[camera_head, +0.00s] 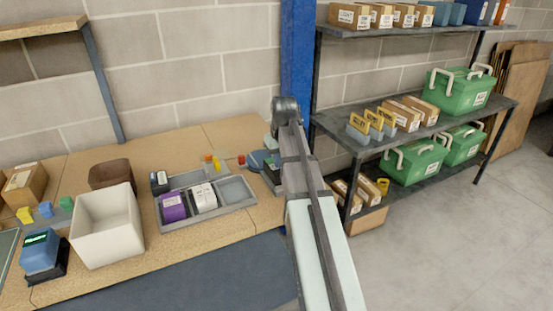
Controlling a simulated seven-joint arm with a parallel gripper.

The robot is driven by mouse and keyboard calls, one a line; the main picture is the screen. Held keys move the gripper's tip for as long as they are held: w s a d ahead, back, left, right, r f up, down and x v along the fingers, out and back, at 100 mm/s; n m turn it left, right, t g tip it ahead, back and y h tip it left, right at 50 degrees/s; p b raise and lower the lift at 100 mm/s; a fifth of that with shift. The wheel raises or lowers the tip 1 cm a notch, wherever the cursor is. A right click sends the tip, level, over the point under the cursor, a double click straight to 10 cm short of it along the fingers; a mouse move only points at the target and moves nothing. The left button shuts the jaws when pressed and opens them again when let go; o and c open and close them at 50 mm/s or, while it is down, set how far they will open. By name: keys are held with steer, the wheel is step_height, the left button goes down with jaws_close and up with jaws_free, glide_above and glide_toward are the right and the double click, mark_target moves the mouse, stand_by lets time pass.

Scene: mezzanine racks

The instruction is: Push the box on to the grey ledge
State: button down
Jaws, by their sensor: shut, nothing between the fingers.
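Several boxes are in view, and I cannot tell which one the task means. A brown cardboard box (25,185) stands at the far left of the wooden bench. A purple box (173,207) and a white-labelled box (203,197) sit in a grey divided tray (215,217); its right compartment looks empty. No separate grey ledge stands out clearly; the dark grey rack shelf (455,147) at right holds brown boxes (400,117). My arm rises through the middle of the picture, and my gripper is not visible, apparently hidden behind it.
A white bin (107,225), a brown tub (110,173) and a blue device (40,250) stand on the bench (150,262). A blue post (297,60) rises behind my arm. Green cases (460,90) fill the rack's right side. The floor at right is clear.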

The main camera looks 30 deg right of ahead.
steer(key=s, duration=1)
steer(key=w, duration=1.4)
steer(key=shift+d+r, duration=0.2)
steer(key=shift+d, duration=0.15)
steer(key=shift+s+f, duration=0.25)
steer(key=shift+f, duration=0.45)
steer(key=shift+s+f, duration=0.15)
steer(key=shift+f, duration=0.05)
